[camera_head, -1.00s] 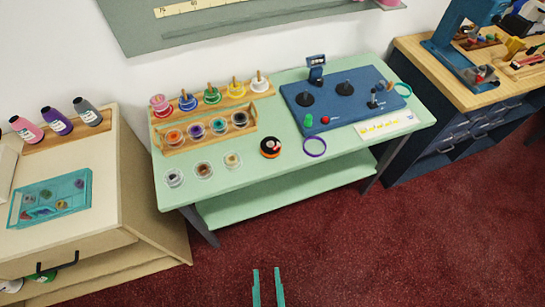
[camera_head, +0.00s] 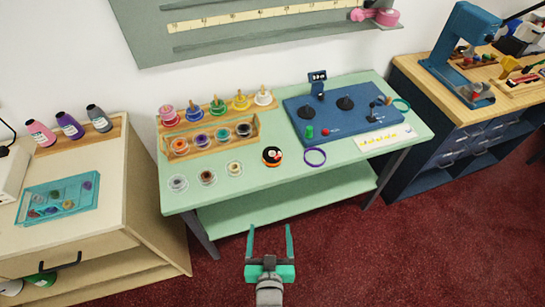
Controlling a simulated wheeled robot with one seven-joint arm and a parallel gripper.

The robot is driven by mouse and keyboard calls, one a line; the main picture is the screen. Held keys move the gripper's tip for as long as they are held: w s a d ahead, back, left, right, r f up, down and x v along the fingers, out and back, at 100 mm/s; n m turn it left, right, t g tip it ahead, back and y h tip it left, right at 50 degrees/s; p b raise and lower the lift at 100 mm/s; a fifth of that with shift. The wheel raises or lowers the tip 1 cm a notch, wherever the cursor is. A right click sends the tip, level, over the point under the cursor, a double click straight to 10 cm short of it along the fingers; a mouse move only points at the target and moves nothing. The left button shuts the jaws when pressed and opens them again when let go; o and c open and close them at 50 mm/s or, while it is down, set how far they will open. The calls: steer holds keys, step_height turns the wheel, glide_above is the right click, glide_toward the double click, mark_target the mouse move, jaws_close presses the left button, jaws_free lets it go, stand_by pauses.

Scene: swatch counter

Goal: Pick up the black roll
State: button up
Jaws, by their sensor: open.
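A dark, black-looking roll (camera_head: 243,130) sits at the right end of the front row of the wooden rack (camera_head: 204,146) on the pale green table. Purple, teal and orange-red rolls sit to its left in that row. My gripper (camera_head: 269,228) is open and empty, with its two teal fingers pointing toward the table. It appears in front of the table's front edge, well short of the rack. A round black-and-orange object (camera_head: 272,156) lies on the tabletop right of the rack; I cannot tell exactly what it is.
Colored spools on pegs, including a yellow spool (camera_head: 240,101), stand behind the front row. Several small pale-rimmed rolls lie in front, such as a brown-centered roll (camera_head: 207,177). A blue board (camera_head: 345,107) and purple ring (camera_head: 315,156) are to the right. The front tabletop has bare room.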

steer(key=w+r, duration=0.2)
steer(key=w, duration=0.8)
glide_toward(272, 154)
steer(key=shift+a+f+g, duration=0.15)
steer(key=shift+a+g, duration=0.25)
steer(key=shift+w, duration=0.4)
steer(key=x, duration=0.4)
steer(key=shift+w+d, duration=0.1)
steer(key=shift+w, duration=0.1)
steer(key=shift+d+f+x, duration=0.1)
steer(key=shift+d+x, duration=0.1)
steer(key=shift+x, duration=1.3)
steer(key=shift+d+f+x, duration=0.1)
steer(key=shift+d+x, duration=0.05)
steer(key=shift+x, duration=1.35)
steer(key=c, duration=1.1)
